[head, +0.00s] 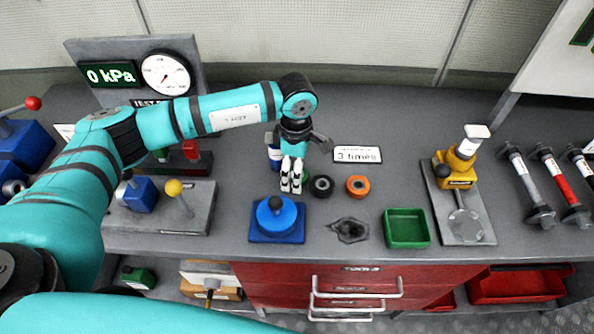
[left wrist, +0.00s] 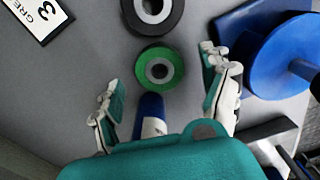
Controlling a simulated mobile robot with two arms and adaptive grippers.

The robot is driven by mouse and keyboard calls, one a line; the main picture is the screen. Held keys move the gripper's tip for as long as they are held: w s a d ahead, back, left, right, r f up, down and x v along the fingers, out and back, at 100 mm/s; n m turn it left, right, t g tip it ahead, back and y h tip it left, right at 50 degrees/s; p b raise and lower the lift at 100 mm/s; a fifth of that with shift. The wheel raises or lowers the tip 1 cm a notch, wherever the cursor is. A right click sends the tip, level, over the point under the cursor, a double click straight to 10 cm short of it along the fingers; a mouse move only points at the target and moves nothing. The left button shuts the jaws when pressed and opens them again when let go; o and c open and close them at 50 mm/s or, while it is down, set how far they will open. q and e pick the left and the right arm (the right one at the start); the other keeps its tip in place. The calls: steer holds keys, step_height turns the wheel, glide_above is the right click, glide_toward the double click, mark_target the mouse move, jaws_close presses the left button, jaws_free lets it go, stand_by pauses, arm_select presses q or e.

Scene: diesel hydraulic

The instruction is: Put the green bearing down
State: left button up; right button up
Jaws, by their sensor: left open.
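The green bearing (left wrist: 160,68) is a ring with a grey metal centre. In the left wrist view it appears to lie flat on the grey bench, with gaps to both fingers. My left gripper (left wrist: 163,76) is open and empty, its fingers spread to either side of the bearing. In the head view my left gripper (head: 292,181) points down at the bench and hides most of the bearing. My right gripper is not in view.
A black bearing (head: 321,186) and an orange bearing (head: 358,187) lie to the right. A blue round-topped fixture (head: 277,219) stands close in front, and a blue bottle (head: 272,152) behind. A green tray (head: 407,229) sits further right.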

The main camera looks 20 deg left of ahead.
arm_select(q)
steer(key=shift+f, duration=0.7)
steer(key=c, duration=1.4)
steer(key=shift+r, duration=0.1)
steer(key=shift+c, duration=0.2)
steer(key=shift+r, duration=0.1)
